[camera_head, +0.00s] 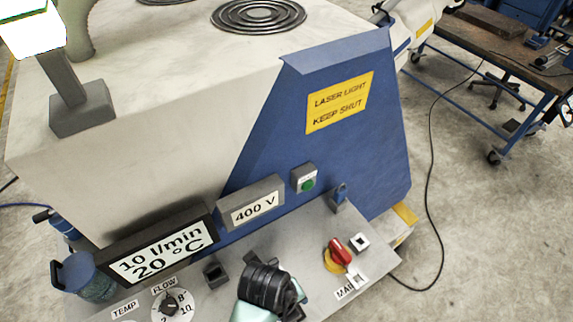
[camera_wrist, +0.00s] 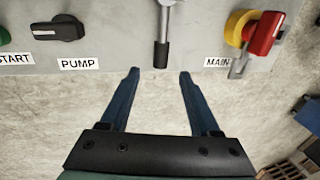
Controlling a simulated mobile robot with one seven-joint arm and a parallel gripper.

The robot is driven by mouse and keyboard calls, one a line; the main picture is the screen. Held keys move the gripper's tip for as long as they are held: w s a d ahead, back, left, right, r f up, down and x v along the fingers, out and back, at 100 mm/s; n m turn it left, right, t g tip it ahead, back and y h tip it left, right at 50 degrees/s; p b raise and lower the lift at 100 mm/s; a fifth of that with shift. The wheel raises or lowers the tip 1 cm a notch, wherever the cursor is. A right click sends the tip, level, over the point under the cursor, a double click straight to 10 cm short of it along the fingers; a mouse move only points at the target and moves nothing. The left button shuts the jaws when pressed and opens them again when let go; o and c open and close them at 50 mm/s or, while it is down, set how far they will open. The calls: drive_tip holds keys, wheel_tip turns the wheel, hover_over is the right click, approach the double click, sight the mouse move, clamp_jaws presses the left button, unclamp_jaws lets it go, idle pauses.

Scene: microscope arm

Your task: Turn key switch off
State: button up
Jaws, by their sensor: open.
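My gripper (camera_wrist: 159,72) is open and empty in the wrist view, its two blue fingers pointing up at the panel. In the head view my gripper (camera_head: 268,288) is a dark shape over the panel, its fingertips not clear. A silver lever with a black grip (camera_wrist: 162,40) hangs down from the panel, its end just ahead of the gap between the fingertips. I see no contact. No label marks it, so I cannot tell whether it is the key switch. In the head view it is hidden behind my gripper.
A red knob on a yellow base (camera_wrist: 262,32) stands right of the lever, above the MAIN label; it shows in the head view (camera_head: 340,250). A black PUMP knob (camera_wrist: 60,28) is to the left.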

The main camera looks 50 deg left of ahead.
drive_tip(key=shift+s+r, duration=0.25)
drive_tip(key=shift+r, duration=0.95)
drive_tip(key=shift+s+r, duration=0.25)
drive_tip(key=shift+r, duration=0.9)
